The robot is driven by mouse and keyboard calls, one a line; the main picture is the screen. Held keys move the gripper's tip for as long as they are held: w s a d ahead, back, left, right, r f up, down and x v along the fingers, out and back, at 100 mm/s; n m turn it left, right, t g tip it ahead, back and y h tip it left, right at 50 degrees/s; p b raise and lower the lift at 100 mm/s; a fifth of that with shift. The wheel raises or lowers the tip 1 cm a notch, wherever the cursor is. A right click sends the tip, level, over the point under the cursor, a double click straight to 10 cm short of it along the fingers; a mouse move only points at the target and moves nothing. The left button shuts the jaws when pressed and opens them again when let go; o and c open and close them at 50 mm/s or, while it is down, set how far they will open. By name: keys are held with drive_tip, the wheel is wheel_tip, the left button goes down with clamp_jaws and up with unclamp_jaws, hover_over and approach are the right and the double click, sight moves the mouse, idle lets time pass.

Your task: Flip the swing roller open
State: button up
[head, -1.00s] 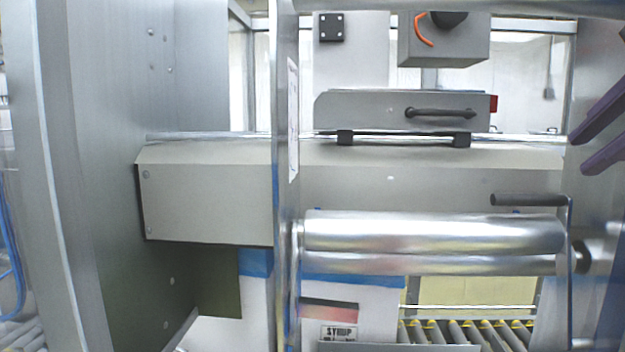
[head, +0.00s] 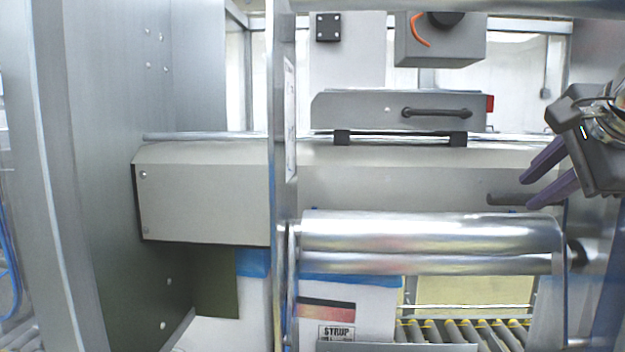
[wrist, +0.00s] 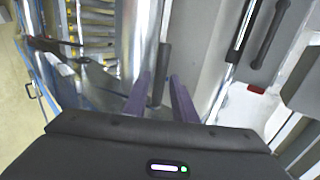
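The swing roller (head: 430,231) is a shiny metal cylinder lying level at the lower right of the head view, above a second parallel roller (head: 430,264). A dark handle grip (head: 505,199) sits just above its right end. My gripper (head: 528,191) comes in from the right with its purple fingers apart, beside the grip. In the wrist view the dark grip (wrist: 164,62) shows between and beyond the fingertips (wrist: 160,77). I cannot tell whether they touch it. The handle's arm is partly hidden by my gripper in the head view.
A metal upright plate (head: 284,170) stands left of the rollers. A grey housing (head: 400,181) runs behind, with a black-handled cover (head: 400,112) above. A roller conveyor (head: 455,331) lies below. A grey panel stands close on the right.

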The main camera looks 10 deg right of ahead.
drive_tip(key=shift+x, duration=1.2)
drive_tip(key=shift+c, duration=0.4)
clamp_jaws()
drive_tip(key=shift+f, duration=0.1)
